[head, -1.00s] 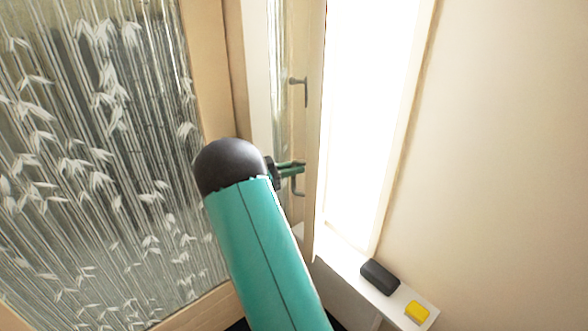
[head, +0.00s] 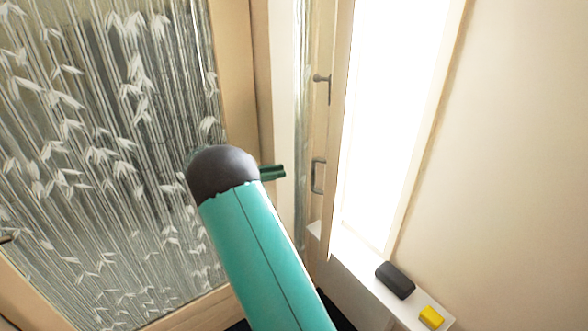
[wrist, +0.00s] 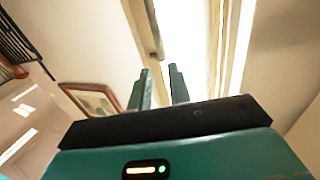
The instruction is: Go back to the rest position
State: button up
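My gripper (head: 275,172) sticks out to the right past the dark end of my teal arm in the head view. It is apart from the lower handle (head: 318,175) on the narrow open window sash (head: 340,120), with a gap between them. In the wrist view my gripper (wrist: 160,72) shows two dark green fingers with a clear space between them, holding nothing. An upper handle (head: 321,78) also sits on the sash. Part of my gripper is hidden behind my arm in the head view.
A bamboo-patterned glass panel (head: 110,130) fills the left. A white ledge (head: 345,250) at lower right bears a black block (head: 395,279) and a yellow block (head: 431,317). A plain wall (head: 520,150) stands at right. A framed picture (wrist: 93,103) hangs in the wrist view.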

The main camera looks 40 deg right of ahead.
jog(key=shift+v, duration=1.05)
jog(key=shift+r, duration=0.1)
